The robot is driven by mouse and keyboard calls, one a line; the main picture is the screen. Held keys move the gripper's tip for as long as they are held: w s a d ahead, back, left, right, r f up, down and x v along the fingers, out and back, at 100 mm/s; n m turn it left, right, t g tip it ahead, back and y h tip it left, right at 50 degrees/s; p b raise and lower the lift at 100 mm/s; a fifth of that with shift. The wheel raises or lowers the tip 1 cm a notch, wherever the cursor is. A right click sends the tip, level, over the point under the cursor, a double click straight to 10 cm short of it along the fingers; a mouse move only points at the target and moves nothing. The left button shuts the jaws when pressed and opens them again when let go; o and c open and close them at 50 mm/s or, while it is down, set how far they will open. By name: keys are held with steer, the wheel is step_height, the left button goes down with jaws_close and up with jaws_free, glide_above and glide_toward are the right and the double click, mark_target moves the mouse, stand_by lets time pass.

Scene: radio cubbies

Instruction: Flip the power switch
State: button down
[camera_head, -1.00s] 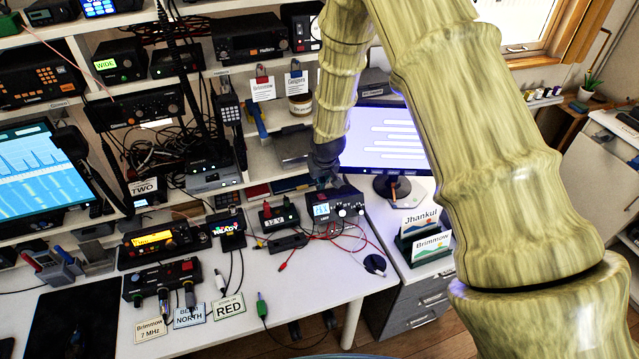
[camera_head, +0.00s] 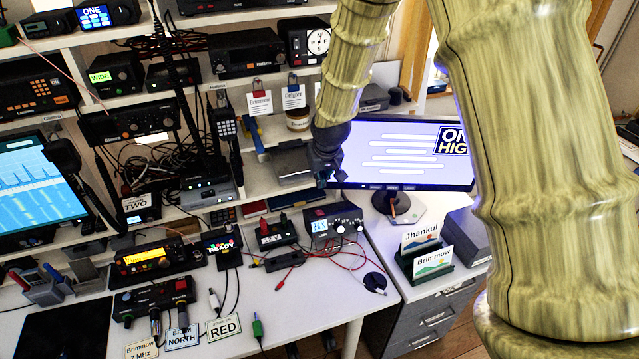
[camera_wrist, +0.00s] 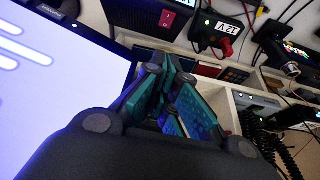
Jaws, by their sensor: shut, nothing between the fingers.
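A black power supply (camera_head: 345,225) with a lit display and knobs stands on the white desk in the head view. A small reddish switch (camera_head: 318,212) shows near its top left. In the wrist view a pink-red rocker switch (camera_wrist: 167,18) sits on a dark box, with a green light nearby. My gripper (camera_head: 322,182) is just above and behind the supply in the head view, apart from it in the picture. In the wrist view its teal-padded fingers (camera_wrist: 172,80) are shut and empty, pointing toward the switch side. Which way the switch is set cannot be told.
A 12V box (camera_head: 275,234) with red and black plugs stands left of the supply. Red cables lie in front. The monitor (camera_head: 400,152) stands close right of my gripper; shelves are behind. A card holder (camera_head: 427,268) is at right. The desk front has free room.

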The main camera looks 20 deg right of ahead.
steer(key=shift+s+r, duration=0.15)
steer(key=shift+r, duration=0.25)
steer(key=shift+f+b, duration=0.1)
steer(key=shift+b, duration=0.2)
steer(key=b, duration=0.3)
steer(key=w+b, duration=0.1)
steer(key=b, duration=0.3)
steer(key=shift+w+d+f, duration=0.1)
steer(key=shift+d+f, duration=0.05)
steer(key=shift+f, duration=0.2)
steer(key=shift+b, duration=0.7)
steer(key=shift+w+r+b, duration=0.15)
steer(key=shift+r+b, duration=0.2)
steer(key=shift+b, duration=0.45)
